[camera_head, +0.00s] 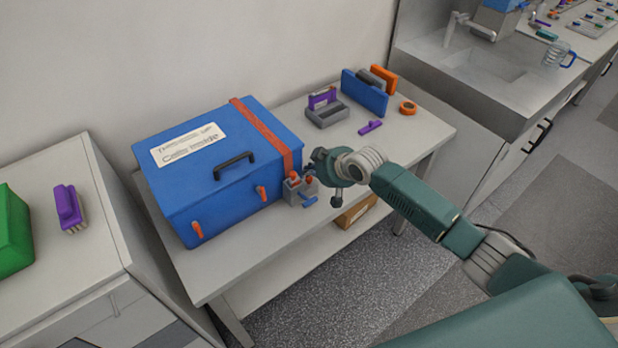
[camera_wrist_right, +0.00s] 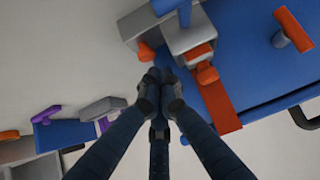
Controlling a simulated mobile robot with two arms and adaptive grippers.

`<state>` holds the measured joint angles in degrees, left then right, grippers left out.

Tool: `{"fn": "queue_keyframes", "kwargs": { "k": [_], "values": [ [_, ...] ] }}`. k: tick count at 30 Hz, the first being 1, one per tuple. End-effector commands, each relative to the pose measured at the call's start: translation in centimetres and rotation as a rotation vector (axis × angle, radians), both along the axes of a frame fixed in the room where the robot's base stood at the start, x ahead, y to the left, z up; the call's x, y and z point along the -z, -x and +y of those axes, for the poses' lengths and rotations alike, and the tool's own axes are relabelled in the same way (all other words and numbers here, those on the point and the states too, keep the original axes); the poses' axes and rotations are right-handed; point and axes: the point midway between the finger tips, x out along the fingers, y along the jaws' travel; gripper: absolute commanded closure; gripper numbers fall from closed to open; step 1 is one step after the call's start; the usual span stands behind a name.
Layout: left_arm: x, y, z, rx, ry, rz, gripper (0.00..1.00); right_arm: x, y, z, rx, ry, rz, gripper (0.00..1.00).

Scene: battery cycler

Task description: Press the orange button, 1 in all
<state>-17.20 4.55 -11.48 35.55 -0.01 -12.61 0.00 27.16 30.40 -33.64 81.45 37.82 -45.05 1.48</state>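A small grey control box (camera_head: 292,192) stands at the front right corner of the big blue case. It has an orange button (camera_head: 293,176) on top, a second orange knob (camera_head: 308,180) beside it and a blue lever (camera_head: 309,200). In the right wrist view the grey box (camera_wrist_right: 190,38) is at the top, with an orange knob (camera_wrist_right: 146,51) at left and another (camera_wrist_right: 206,73) at right. My right gripper (camera_head: 311,167) is close to the box; its fingertips (camera_wrist_right: 161,76) are together, empty, and appear below and between the knobs. I cannot tell whether they touch. My left gripper is out of view.
The blue case (camera_head: 215,190) with orange latches and a black handle fills the table's left. A grey device (camera_head: 327,115), blue holder (camera_head: 363,93), orange ring (camera_head: 408,108) and purple piece (camera_head: 370,127) stand behind. The white table (camera_head: 400,145) is clear at right.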

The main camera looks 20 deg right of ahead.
Motion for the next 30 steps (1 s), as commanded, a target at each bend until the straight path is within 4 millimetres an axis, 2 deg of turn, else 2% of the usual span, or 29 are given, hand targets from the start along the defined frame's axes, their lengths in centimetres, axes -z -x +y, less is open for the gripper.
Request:
{"fn": "queue_keyframes", "kwargs": {
  "k": [30],
  "values": [
    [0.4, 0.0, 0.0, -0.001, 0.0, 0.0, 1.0, 1.0, 0.0, 0.0, 0.0, 0.0, 0.0, 1.0]
  ]
}}
